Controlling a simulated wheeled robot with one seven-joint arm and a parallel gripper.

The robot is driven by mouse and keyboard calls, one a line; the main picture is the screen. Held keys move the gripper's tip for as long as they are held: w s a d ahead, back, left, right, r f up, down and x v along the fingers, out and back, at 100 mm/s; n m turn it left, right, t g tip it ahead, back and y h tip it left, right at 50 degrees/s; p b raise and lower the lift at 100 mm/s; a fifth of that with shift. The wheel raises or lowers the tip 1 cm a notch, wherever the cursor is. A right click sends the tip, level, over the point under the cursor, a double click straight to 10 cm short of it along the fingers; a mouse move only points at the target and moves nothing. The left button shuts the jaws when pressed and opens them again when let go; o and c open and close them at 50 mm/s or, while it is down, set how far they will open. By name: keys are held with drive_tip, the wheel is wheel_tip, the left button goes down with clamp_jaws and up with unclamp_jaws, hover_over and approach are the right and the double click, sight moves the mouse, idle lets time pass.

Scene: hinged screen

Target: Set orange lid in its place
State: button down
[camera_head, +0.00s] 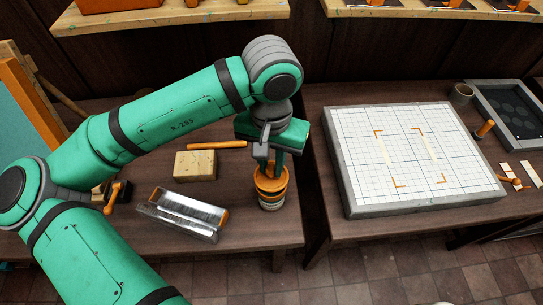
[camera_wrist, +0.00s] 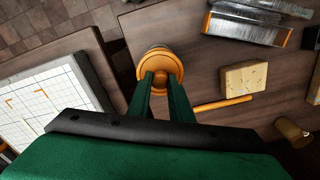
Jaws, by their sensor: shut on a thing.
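The orange lid (camera_head: 270,181) is in my gripper (camera_head: 268,165) in the head view, over a round container (camera_head: 271,203) near the right edge of the left table. In the wrist view the orange lid (camera_wrist: 161,64) sits between the two green fingers of my gripper (camera_wrist: 161,84), which are shut on its middle. The container's rim shows just past the lid's far edge. The lid looks level and at the container's top, but I cannot tell whether it is fully seated. The container's inside is hidden.
A tan block (camera_head: 195,165), an orange rod (camera_head: 217,145) and a metal box (camera_head: 183,215) lie left of the container. A gap separates this table from the right one, which holds a white gridded board (camera_head: 405,150) with orange corner marks.

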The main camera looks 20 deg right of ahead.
drive_tip(key=shift+f, duration=0.8)
drive_tip(key=shift+s+d, duration=0.1)
idle(0.3)
drive_tip(key=shift+f, duration=0.8)
drive_tip(key=c, duration=1.5)
unclamp_jaws()
